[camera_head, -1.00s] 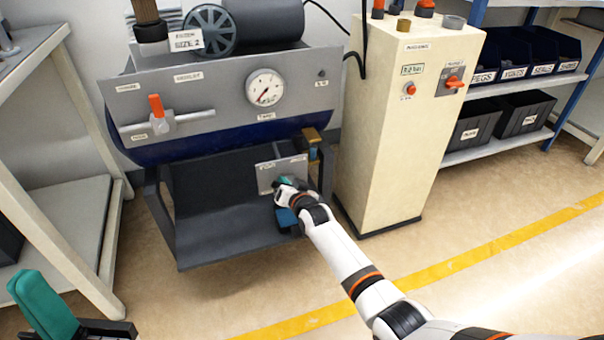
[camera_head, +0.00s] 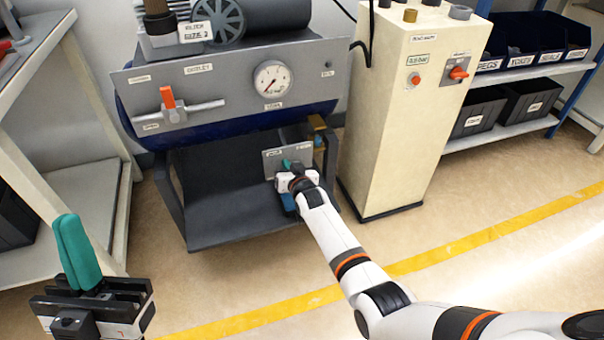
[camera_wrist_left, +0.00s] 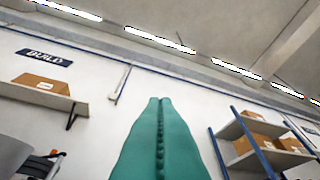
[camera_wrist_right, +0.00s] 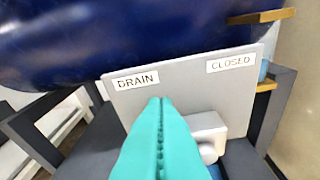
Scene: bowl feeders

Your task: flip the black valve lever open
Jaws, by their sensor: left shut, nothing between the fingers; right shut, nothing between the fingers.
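The grey drain panel (camera_head: 270,164) is under the blue tank. In the right wrist view the panel (camera_wrist_right: 190,92) carries the labels DRAIN and CLOSED. I cannot make out a black lever; my fingers cover part of the panel's middle. A pale block-like fitting (camera_wrist_right: 208,127) sits just right of the fingers, with a blue part below it. My right gripper (camera_head: 287,164) is shut and empty, its teal fingers (camera_wrist_right: 160,101) pointing at the panel; I cannot tell if they touch it. My left gripper (camera_head: 70,219) is shut and empty, pointing up at the lower left, far from the panel.
The tank front has a pressure gauge (camera_head: 272,79) and an orange lever (camera_head: 168,97) on a pipe. A dark tray (camera_head: 225,222) lies below. A cream cabinet (camera_head: 405,130) stands close right of the panel. A grey bench (camera_head: 50,150) is at left. The floor in front is clear.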

